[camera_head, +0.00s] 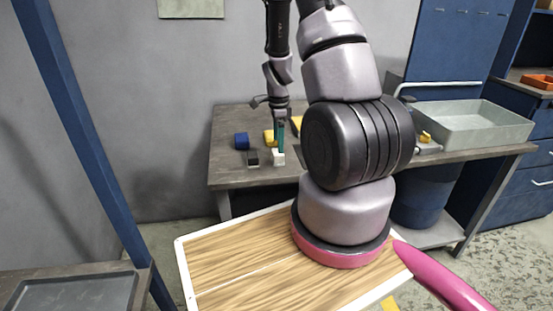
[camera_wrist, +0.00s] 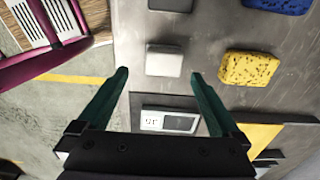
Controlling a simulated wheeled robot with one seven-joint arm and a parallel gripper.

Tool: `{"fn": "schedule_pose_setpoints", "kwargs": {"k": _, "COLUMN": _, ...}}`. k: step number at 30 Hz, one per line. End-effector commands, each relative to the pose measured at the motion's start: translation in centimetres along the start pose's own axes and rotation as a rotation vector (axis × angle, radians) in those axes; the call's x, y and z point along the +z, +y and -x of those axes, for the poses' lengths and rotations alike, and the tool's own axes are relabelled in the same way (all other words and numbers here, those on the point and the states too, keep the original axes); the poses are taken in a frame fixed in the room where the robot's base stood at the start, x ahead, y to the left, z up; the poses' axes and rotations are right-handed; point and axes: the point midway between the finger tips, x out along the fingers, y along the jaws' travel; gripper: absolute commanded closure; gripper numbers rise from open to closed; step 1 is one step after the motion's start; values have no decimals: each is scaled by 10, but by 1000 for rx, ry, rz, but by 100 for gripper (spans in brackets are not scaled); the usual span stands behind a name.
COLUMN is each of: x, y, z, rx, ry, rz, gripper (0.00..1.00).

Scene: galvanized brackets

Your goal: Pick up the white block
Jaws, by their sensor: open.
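The white block (camera_head: 278,159) sits on the grey table near its front edge. In the wrist view the white block (camera_wrist: 164,60) lies just beyond the fingertips, centred between them. My gripper (camera_head: 280,148) points down at the block, with its green fingers directly above or just behind it. In the wrist view my gripper (camera_wrist: 160,75) is open, and nothing is held between its fingers. Whether the fingers touch the block cannot be told.
A dark block (camera_head: 252,159) stands left of the white one. A device with a small display (camera_wrist: 170,122) lies below the fingers. A grey bin (camera_head: 470,124) stands at the table's right.

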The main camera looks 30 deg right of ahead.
Motion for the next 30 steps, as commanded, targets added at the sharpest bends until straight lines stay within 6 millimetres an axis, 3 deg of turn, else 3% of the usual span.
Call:
{"fn": "schedule_pose_setpoints", "kwargs": {"k": 7, "x": -1, "y": -1, "z": -21, "rx": 0, "ry": 0, "rz": 0, "gripper": 0}}
{"fn": "schedule_pose_setpoints", "kwargs": {"k": 15, "x": -4, "y": -5, "z": -59, "rx": 1, "ry": -1, "rz": 1, "gripper": 0}}
{"fn": "schedule_pose_setpoints", "kwargs": {"k": 24, "x": -3, "y": -6, "z": -65, "rx": -2, "ry": -1, "rz": 2, "gripper": 0}}
{"fn": "schedule_pose_setpoints", "kwargs": {"k": 25, "x": -3, "y": -6, "z": -65, "rx": -2, "ry": -1, "rz": 2, "gripper": 4}}
{"fn": "schedule_pose_setpoints", "kwargs": {"k": 26, "x": -3, "y": -6, "z": -65, "rx": -2, "ry": -1, "rz": 2, "gripper": 15}}
{"fn": "schedule_pose_setpoints", "kwargs": {"k": 30, "x": -3, "y": -6, "z": -64, "rx": -2, "ry": -1, "rz": 2, "gripper": 69}}
